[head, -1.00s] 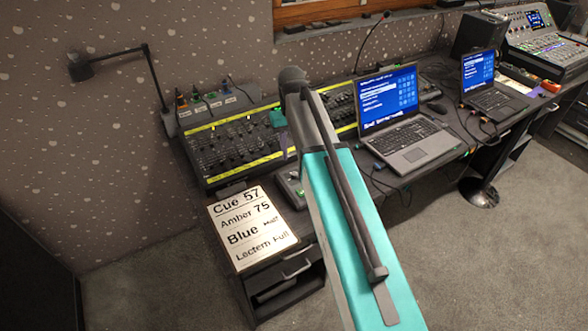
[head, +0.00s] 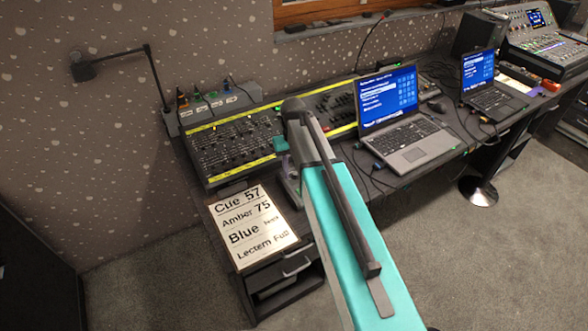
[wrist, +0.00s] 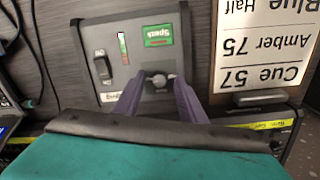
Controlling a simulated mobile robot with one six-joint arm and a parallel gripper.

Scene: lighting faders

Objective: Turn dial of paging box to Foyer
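The paging box (wrist: 135,25) is a grey panel in the wrist view, seen upside down. It carries a green Speak button (wrist: 158,35), a dark rocker switch (wrist: 104,66), a small level strip and a small grey dial (wrist: 158,80). Any position labels around the dial, including Foyer, cannot be read. My gripper (wrist: 160,77) has its two purple fingers apart, one on each side of the dial. I cannot tell whether they touch it. In the head view my arm hides most of the box.
A cue sign (head: 252,228) lies beside the box, close to my gripper. A lighting desk with faders (head: 235,145) stands behind. A laptop (head: 410,130) is to the right. A desk lamp (head: 85,70) rises at the back left.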

